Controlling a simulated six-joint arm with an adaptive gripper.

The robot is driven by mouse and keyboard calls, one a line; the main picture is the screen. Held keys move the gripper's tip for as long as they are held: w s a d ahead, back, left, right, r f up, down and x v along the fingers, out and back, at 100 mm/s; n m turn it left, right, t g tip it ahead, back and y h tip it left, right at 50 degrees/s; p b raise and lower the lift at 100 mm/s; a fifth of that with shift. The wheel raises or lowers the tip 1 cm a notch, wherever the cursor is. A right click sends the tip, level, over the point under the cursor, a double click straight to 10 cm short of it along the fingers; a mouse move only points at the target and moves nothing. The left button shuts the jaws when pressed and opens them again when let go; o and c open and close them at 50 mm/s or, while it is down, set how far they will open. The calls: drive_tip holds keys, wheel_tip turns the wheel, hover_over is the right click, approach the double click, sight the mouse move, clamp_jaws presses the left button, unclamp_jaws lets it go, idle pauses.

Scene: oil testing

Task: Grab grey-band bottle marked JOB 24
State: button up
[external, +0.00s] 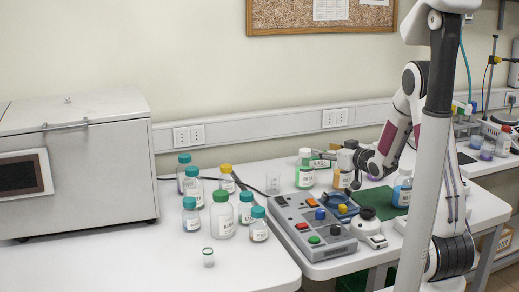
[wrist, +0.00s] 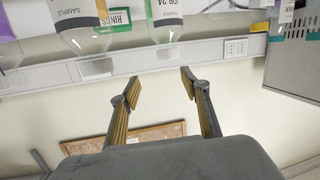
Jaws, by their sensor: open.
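The wrist view is upside down.
The front left table is mostly clear.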

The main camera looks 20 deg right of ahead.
sight(310, 153)
drive_tip(key=shift+w+a+f+t+y, duration=0.2)
drive_tip(key=shift+f+t+y, duration=0.15)
drive_tip(key=shift+f, duration=0.2)
drive_tip(key=shift+w+a+f+t+y, duration=0.25)
drive_tip(key=shift+f+y, duration=0.15)
drive_tip(key=shift+f, duration=0.15)
drive_tip(key=shift+w+a+f+t+y, duration=0.2)
drive_tip(key=shift+f+t+y, duration=0.15)
drive_tip(key=shift+f, duration=0.2)
drive_tip(key=shift+w, duration=0.15)
drive_tip(key=shift+x, duration=1.2)
drive_tip(key=shift+w, duration=0.1)
drive_tip(key=shift+x, duration=2.5)
clamp_jaws()
